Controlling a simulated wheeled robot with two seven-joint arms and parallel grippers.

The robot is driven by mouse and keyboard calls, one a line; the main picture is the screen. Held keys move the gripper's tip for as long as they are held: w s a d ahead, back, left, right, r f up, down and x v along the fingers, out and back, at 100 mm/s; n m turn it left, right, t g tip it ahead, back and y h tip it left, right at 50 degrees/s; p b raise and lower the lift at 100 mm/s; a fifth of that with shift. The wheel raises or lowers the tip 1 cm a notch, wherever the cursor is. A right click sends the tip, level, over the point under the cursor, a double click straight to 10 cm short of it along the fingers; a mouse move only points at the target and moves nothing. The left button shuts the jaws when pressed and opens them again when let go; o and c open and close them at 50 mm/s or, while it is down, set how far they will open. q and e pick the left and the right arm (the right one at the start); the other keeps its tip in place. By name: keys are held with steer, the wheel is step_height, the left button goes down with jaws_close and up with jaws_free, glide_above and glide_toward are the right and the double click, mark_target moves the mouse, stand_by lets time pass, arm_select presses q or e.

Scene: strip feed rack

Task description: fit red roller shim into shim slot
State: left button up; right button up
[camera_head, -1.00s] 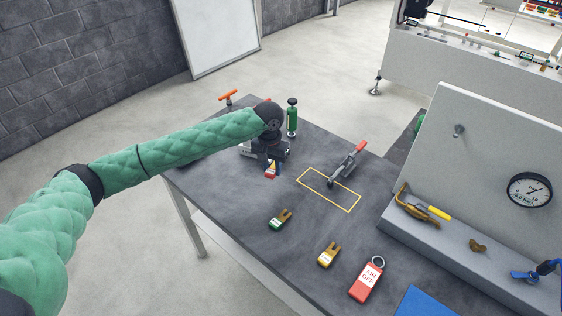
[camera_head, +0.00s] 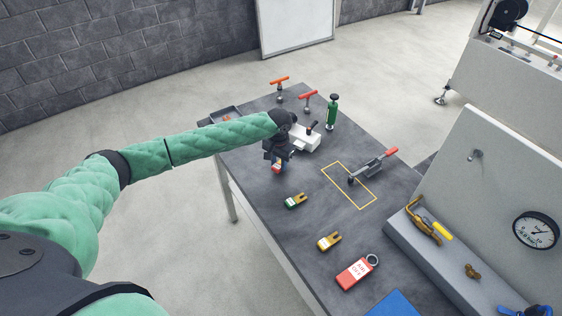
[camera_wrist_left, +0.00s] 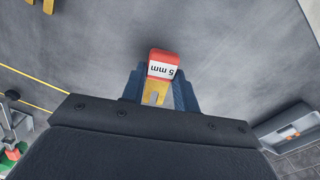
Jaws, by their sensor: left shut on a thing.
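The red roller shim (camera_wrist_left: 162,63) has a red end, a white "5 mm" label and a yellow part. My left gripper (camera_wrist_left: 158,90) is shut on its yellow part in the left wrist view. In the head view my left gripper (camera_head: 277,158) points down over the table's far left part, with the shim (camera_head: 277,168) at its tips. I cannot tell whether the shim touches the table. A white block-like device (camera_head: 303,137) stands just right of the gripper, partly hidden by it. I cannot make out the shim slot. My right gripper is out of view.
A green-labelled shim (camera_head: 296,201) and a yellow shim (camera_head: 329,241) lie nearer on the table. A red tag (camera_head: 354,273), a toggle clamp (camera_head: 373,165) by a yellow outline, a green bottle (camera_head: 332,112) and T-handles (camera_head: 308,97) stand around. The table's left front is clear.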

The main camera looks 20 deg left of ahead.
arm_select(q)
steer(key=shift+r+p, duration=0.1)
steer(key=shift+p, duration=0.45)
steer(key=shift+w+d, duration=0.1)
steer(key=shift+w, duration=0.1)
steer(key=shift+w+d+b, duration=0.2)
steer(key=shift+w+d, duration=0.05)
steer(key=shift+w, duration=0.55)
steer(key=shift+w+d+b, duration=0.15)
steer(key=shift+w+d, duration=0.1)
steer(key=shift+w, duration=0.55)
steer(key=shift+w+d, duration=0.15)
steer(key=shift+w, duration=0.55)
steer(key=shift+w+d, duration=0.15)
steer(key=shift+w, duration=0.35)
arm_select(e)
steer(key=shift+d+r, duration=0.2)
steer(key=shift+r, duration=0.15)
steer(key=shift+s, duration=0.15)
